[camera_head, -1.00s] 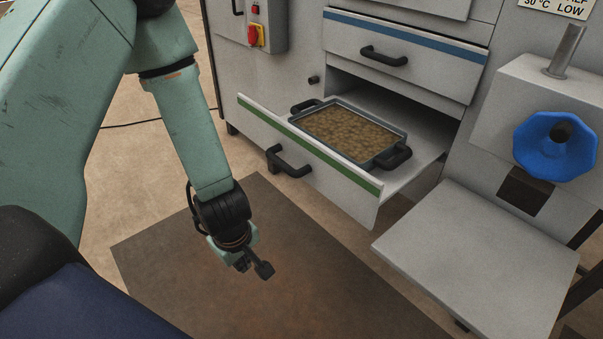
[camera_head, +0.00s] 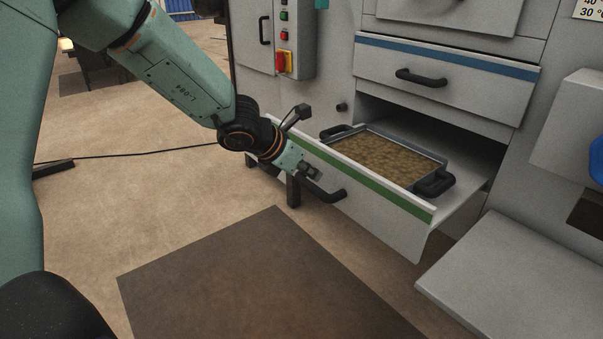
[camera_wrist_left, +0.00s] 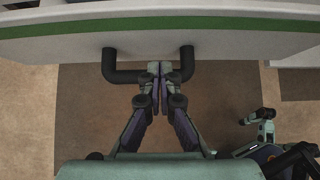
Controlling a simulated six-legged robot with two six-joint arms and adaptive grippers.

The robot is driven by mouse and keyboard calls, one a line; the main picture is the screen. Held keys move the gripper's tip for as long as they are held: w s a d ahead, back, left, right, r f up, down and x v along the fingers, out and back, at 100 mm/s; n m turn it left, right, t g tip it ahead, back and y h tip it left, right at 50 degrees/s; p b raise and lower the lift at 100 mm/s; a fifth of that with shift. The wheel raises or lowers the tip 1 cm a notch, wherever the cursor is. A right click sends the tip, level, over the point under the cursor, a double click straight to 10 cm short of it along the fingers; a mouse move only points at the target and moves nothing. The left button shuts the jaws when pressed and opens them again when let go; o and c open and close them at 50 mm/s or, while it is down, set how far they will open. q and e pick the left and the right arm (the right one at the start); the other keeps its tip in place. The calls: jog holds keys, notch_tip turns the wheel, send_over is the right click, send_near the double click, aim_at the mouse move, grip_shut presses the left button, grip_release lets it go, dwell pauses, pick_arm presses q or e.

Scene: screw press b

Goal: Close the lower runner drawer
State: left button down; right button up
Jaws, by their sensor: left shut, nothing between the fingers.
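The lower runner drawer (camera_head: 390,222) with a green stripe stands pulled out of the grey cabinet. A dark tray (camera_head: 376,146) of brown granular material sits inside it. The drawer's black handle (camera_head: 328,192) is on its front face. My left gripper (camera_head: 312,172) is at the drawer front, close to the handle. In the left wrist view my left gripper (camera_wrist_left: 160,72) is shut and empty, its fingertips over the middle of the handle (camera_wrist_left: 122,76). I cannot tell whether they touch. The handle's middle is hidden behind the fingers. My right gripper is not clearly in view.
A closed drawer with a blue stripe (camera_head: 446,64) is above the open one. A grey shelf (camera_head: 520,275) juts out at the right. A switch box (camera_head: 287,40) is on the cabinet at left. A brown mat (camera_head: 255,285) lies on open floor in front.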

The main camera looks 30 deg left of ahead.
aim_at(332, 184)
pick_arm(q)
jog(key=x, duration=0.3)
jog(key=shift+d+b, duration=0.3)
jog(key=shift+d, duration=0.05)
jog(key=shift+w+f, duration=0.55)
jog(key=shift+f, duration=0.05)
jog(key=shift+w+d, duration=0.1)
jog(key=shift+w, duration=0.05)
pick_arm(e)
jog(key=shift+d+f, duration=0.35)
jog(key=shift+f, duration=0.45)
jog(key=shift+r, duration=0.1)
